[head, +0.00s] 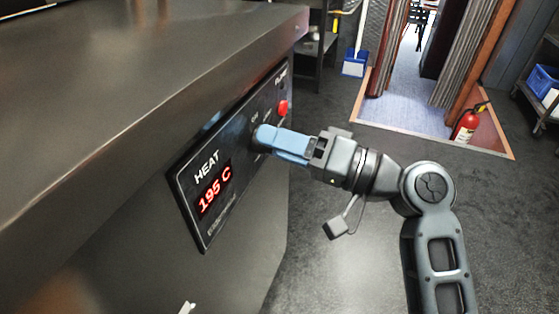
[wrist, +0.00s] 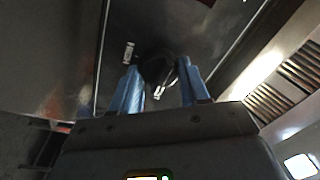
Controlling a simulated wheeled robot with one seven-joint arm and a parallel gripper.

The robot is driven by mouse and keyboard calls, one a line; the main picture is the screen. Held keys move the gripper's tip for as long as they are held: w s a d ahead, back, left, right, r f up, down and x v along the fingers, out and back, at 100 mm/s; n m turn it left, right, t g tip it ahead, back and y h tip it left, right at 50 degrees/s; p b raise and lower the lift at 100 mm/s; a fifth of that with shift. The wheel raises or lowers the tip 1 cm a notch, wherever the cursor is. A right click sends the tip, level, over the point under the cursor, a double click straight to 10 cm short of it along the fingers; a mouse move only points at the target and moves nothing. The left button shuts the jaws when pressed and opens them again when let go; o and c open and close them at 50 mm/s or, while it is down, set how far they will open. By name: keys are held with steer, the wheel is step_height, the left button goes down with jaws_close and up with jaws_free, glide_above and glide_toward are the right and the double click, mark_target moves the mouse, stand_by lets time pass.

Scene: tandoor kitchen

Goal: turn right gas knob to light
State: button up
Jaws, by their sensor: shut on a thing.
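The control panel (head: 192,182) is on the front of the metal counter and shows "HEAT" and "195 C" in red. My gripper (head: 262,137) reaches the panel with its blue fingers, in the middle of it. In the wrist view, a dark round gas knob (wrist: 157,68) with a pale mark sits between the two blue fingers of my gripper (wrist: 160,88). My gripper is shut on this knob. In the head view the fingers hide most of the knob. A red button (head: 283,107) is on the panel just beyond my fingers.
The counter top (head: 130,75) overhangs the panel on the left. A red fire extinguisher (head: 467,124) stands by a doorway at the back right. A blue dustpan (head: 355,63) is at the back. The dark floor (head: 345,265) beside the counter is open.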

steer(key=shift+f+n+g+b, duration=0.1)
steer(key=shift+n+g+b, duration=0.2)
steer(key=shift+n+b, duration=2.8)
steer(key=o, duration=1.1)
steer(key=shift+c, duration=0.2)
steer(key=p+v, duration=0.1)
steer(key=v, duration=0.6)
steer(key=shift+d+p, duration=0.4)
